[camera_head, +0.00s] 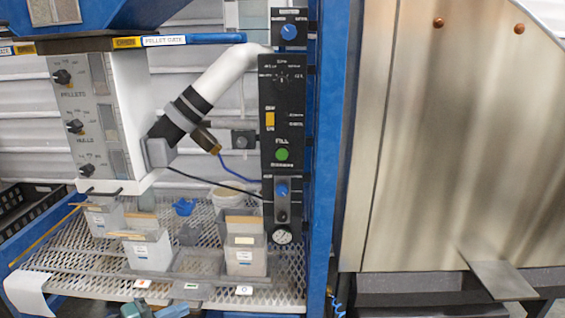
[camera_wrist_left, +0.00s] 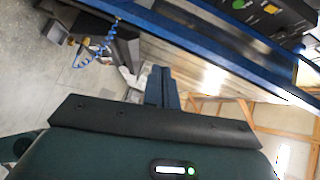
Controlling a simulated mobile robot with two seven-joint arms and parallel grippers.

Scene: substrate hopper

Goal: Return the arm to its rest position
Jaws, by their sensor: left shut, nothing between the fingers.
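My left gripper (camera_head: 155,310) shows only in part at the bottom edge of the head view, low in front of the mesh shelf (camera_head: 80,262). In the left wrist view its two dark blue fingers (camera_wrist_left: 163,82) are together with nothing between them. The fingers point toward the lower part of the metal equipment and the floor. Most of the left arm is out of the head view. My right gripper shows in neither view.
Several grey bins (camera_head: 148,254) stand on the shelf. A black control panel (camera_head: 283,115) is fixed beside a blue post (camera_head: 328,160). A white pipe (camera_head: 225,75) slopes down left of it. A metal tray (camera_head: 500,281) juts out at right. Grey floor (camera_wrist_left: 75,75) shows in the wrist view.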

